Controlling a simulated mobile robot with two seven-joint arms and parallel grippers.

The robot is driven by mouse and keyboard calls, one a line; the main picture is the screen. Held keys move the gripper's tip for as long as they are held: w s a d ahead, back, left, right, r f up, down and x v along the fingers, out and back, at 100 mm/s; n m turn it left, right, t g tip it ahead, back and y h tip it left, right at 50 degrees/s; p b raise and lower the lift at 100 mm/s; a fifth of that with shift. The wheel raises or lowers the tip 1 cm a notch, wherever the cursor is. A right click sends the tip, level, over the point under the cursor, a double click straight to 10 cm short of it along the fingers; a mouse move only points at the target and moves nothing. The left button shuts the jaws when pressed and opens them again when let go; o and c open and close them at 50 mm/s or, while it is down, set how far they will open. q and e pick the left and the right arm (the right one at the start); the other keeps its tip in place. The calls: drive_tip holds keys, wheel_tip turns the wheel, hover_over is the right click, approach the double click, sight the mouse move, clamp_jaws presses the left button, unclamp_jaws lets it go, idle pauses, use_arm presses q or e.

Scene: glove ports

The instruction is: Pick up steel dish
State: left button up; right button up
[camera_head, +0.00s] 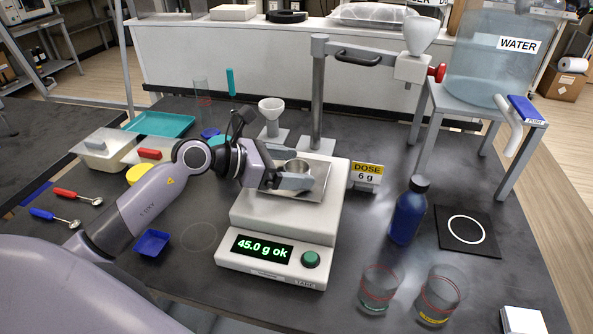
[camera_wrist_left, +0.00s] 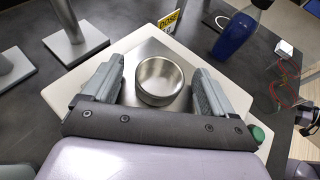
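The steel dish (camera_head: 299,168) is a small round metal cup, upright and seemingly empty, on the metal pan (camera_head: 312,190) of the white scale (camera_head: 285,227). The scale's display reads "45.0 g ok". My left gripper (camera_head: 291,171) reaches over the pan from the left, one finger hiding part of the dish. In the left wrist view the dish (camera_wrist_left: 160,78) lies between the open fingers of my left gripper (camera_wrist_left: 158,70), with a gap on each side.
A "DOSE 6 g" sign (camera_head: 366,174) and a grey stand (camera_head: 318,100) are close to the scale. A blue bottle (camera_head: 409,213), two glass beakers (camera_head: 439,295) and a black mat (camera_head: 467,245) are to the right. A blue tray (camera_head: 152,242) and spoons (camera_head: 79,196) are to the left.

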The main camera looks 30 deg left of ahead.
use_arm(q)
drive_tip(key=c, duration=1)
drive_tip(key=shift+r, duration=0.1)
